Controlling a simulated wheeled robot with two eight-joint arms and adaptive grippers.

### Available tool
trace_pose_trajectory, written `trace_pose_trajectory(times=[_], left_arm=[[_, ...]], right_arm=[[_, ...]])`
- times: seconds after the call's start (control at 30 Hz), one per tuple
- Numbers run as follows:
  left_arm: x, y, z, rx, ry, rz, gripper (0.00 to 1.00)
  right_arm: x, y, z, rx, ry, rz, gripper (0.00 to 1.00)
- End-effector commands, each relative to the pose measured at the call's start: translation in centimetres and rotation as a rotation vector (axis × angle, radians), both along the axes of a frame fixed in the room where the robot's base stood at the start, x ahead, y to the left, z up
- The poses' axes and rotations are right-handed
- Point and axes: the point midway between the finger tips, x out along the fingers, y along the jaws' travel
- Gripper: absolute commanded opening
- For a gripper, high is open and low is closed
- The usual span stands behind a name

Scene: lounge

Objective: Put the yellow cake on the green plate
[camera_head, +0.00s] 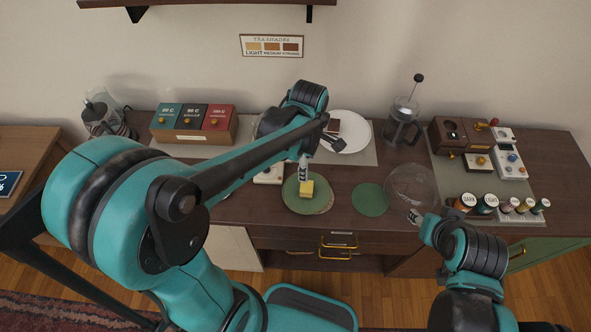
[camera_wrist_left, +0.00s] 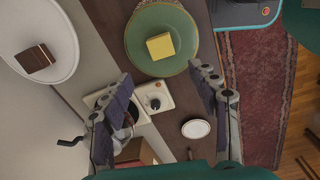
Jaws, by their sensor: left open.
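The yellow cake (camera_head: 306,191) rests on the green plate (camera_head: 293,203) on the counter. The left wrist view also shows the cake (camera_wrist_left: 160,46) on the plate (camera_wrist_left: 135,43), a little inside its rim. My left gripper (camera_head: 303,170) is close to the cake in the head view.
A white plate (camera_head: 357,126) with a brown cake (camera_head: 333,127) stands behind my left arm. A round green mat (camera_head: 370,199) lies right of the green plate. A French press (camera_head: 402,128), several jars and colored boxes (camera_head: 193,118) line the counter. The glass dome stands near the front edge.

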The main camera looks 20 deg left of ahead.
Motion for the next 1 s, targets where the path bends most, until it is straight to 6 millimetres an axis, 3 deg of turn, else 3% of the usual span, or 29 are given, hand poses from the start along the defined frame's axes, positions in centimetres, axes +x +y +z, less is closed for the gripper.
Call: trace_pose_trajectory(times=[0.23,0.5,0.7,1.0], left_arm=[[-4.3,2.1,4.4,0.091,-0.227,-0.643,0.6],[-8.5,3.9,6.4,0.389,-0.411,-1.338,0.6],[-9.6,4.3,6.5,0.535,-0.437,-1.566,0.6],[-9.7,4.4,6.6,0.554,-0.438,-1.597,0.6]], right_arm=[[0.0,0.0,0.0,0.0,0.0,0.0,0.4],[0.0,0.0,0.0,0.0,0.0,0.0,0.4],[0.0,0.0,0.0,0.0,0.0,0.0,0.4],[0.0,0.0,0.0,0.0,0.0,0.0,0.4]])
